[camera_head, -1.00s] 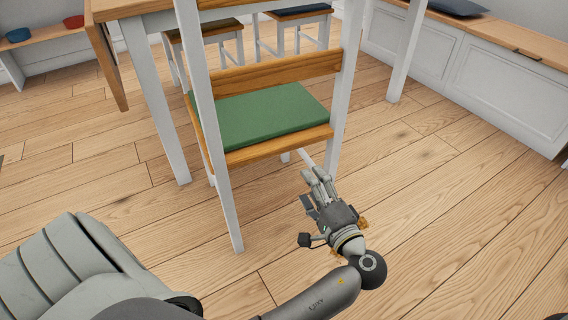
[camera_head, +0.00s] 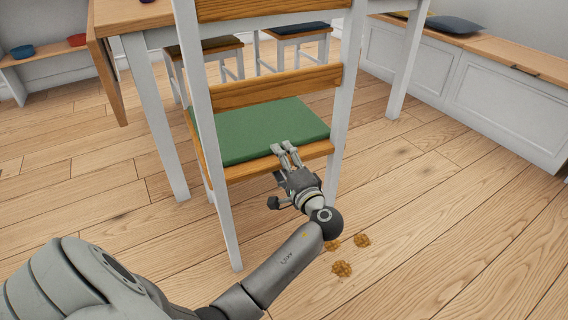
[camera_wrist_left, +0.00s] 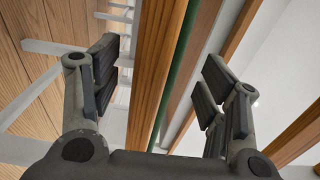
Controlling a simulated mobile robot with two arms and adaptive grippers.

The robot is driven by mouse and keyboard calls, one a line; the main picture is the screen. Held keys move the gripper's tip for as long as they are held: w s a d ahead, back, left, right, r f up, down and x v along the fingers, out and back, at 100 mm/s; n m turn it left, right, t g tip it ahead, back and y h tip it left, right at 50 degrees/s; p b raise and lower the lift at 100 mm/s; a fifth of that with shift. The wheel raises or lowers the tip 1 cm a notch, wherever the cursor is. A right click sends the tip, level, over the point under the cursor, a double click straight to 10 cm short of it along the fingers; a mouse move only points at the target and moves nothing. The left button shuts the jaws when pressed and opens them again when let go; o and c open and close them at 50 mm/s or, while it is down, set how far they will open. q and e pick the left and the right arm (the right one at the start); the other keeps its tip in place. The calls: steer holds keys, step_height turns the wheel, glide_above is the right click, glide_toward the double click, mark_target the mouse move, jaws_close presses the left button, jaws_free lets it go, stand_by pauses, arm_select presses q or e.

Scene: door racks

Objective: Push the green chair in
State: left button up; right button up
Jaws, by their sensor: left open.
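The green chair (camera_head: 258,130) has a green seat pad, wooden slats and white legs. It stands upright with its back towards me, in front of the wooden table (camera_head: 140,17). My left gripper (camera_head: 286,150) comes in from the left and is at the rear edge of the seat, below the lower back slat. In the left wrist view the seat's wooden edge (camera_wrist_left: 158,70) and a green strip of the pad run between the open fingers (camera_wrist_left: 165,85). I cannot tell whether the fingers touch the seat. My right gripper is out of view.
Two stools (camera_head: 296,32) with dark cushions stand beyond the chair. A white bench (camera_head: 470,85) with a grey cushion runs along the right. Several small brown clumps (camera_head: 342,269) lie on the floor near my forearm. The floor right of the chair is otherwise open.

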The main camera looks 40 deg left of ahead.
arm_select(q)
steer(key=shift+w+a, duration=0.15)
steer(key=shift+a, duration=0.05)
jaws_close()
stand_by(0.4)
